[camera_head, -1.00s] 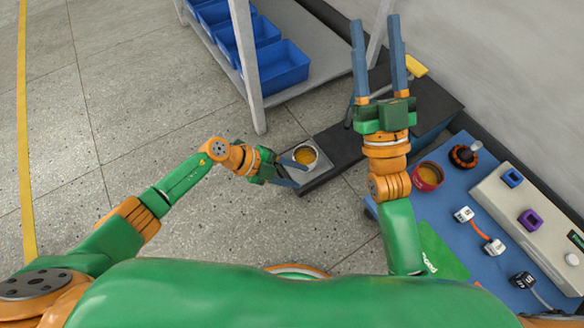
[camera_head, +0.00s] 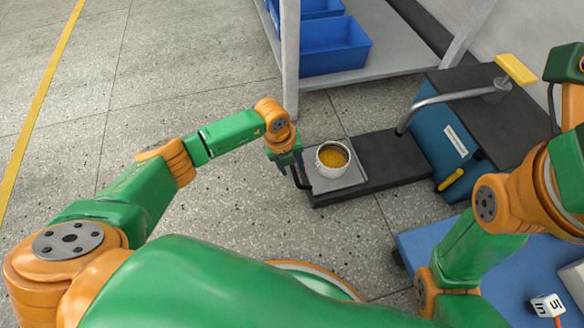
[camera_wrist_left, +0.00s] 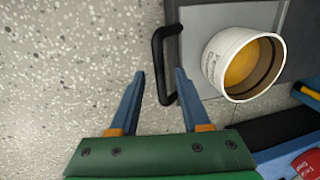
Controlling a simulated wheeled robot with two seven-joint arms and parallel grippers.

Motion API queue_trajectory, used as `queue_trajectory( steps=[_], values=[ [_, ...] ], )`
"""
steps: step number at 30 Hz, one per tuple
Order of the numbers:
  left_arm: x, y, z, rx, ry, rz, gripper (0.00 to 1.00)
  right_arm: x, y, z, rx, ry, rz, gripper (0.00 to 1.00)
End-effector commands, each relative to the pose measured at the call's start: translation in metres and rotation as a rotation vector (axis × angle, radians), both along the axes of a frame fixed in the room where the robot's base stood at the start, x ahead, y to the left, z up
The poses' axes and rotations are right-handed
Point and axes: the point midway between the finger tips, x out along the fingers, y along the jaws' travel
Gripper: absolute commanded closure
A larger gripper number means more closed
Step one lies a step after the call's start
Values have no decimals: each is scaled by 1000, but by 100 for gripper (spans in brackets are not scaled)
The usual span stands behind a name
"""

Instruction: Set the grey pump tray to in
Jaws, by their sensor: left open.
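The grey pump tray (camera_head: 345,182) is a flat plate at the near left end of a dark base, with a black bar handle (camera_wrist_left: 158,62) on its edge. A white pot (camera_head: 332,165) with yellow contents stands on the tray. My left gripper (camera_wrist_left: 160,72) is open at the handle. In the left wrist view the handle's bar shows between the two fingertips, and whether they touch it I cannot tell. In the head view the left fingers (camera_head: 290,168) are partly hidden. Of my right gripper only the green body (camera_head: 566,62) shows at the right edge; its fingers are out of frame.
The dark base (camera_head: 385,158) runs to a blue pump block (camera_head: 450,140) with a grey lever and yellow grip (camera_head: 516,68). A shelf (camera_head: 385,62) with blue bins (camera_head: 335,48) stands behind. A blue platform (camera_head: 500,265) is at lower right. The floor left is clear.

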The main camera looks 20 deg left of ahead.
Motion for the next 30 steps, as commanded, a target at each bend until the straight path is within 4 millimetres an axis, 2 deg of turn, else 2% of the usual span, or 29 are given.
queue_trajectory(
  steps=[4,5,9,10,30],
  values=[
    [0,0,1,0,0,0,53,0,0,1,0,1,0,50],
    [0,0,1,0,0,0,59,0,0,1,0,1,0,50],
    [0,0,1,-1,1,0,96,0,0,1,0,1,0,50],
    [0,0,1,-1,1,0,100,0,0,1,0,1,0,50],
    [0,0,1,-1,0,0,100,1,0,1,0,2,1,50]
  ],
)
